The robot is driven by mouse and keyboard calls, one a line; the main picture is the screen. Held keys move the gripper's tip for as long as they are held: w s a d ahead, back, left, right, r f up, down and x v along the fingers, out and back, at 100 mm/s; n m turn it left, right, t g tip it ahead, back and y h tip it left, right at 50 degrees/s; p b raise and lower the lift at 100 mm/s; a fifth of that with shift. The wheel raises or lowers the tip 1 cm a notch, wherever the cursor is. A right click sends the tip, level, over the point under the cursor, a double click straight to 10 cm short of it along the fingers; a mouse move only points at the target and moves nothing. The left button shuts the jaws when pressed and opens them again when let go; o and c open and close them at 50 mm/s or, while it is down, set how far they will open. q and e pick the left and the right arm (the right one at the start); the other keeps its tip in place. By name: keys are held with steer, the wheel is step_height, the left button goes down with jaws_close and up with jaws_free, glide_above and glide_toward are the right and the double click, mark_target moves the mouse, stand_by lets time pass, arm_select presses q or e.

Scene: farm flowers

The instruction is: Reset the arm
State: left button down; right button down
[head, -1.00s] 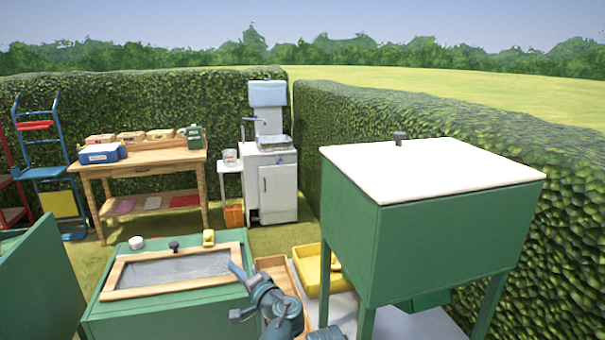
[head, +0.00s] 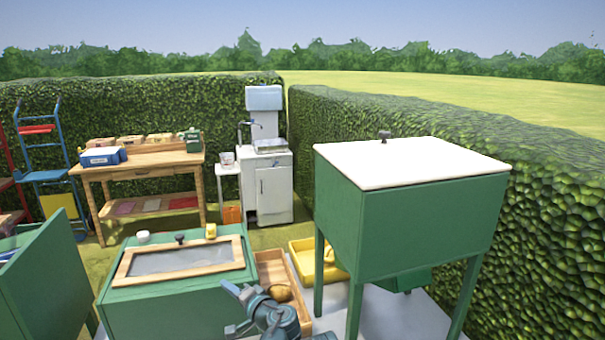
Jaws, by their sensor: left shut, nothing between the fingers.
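My left gripper (head: 233,290) is at the bottom middle of the head view, in front of the right side of the low green chest (head: 165,300). It is shut with nothing held. The grey-blue arm (head: 277,317) behind it runs out of the bottom edge, so much of it is hidden. My right gripper is not in view.
A tall green cabinet with a white lid (head: 410,163) stands at the right. A long wooden box (head: 268,258) and a yellow tray (head: 306,262) lie between it and the chest. A wooden workbench (head: 140,160) and white sink unit (head: 270,188) stand behind.

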arm_select(q)
steer(key=s+d+f+n+g+h+p, duration=0.25)
steer(key=s+d+f+g+h, duration=0.2)
steer(key=s+f+g, duration=0.4)
steer(key=s+d+f+g+h+p, duration=0.2)
steer(key=s+d, duration=0.6)
steer(key=s, duration=0.6)
step_height(320, 180, down, 2)
steer(key=g+h, duration=0.1)
steer(key=h, duration=0.2)
steer(key=shift+d+h+p, duration=0.25)
steer(key=shift+h+p, duration=0.1)
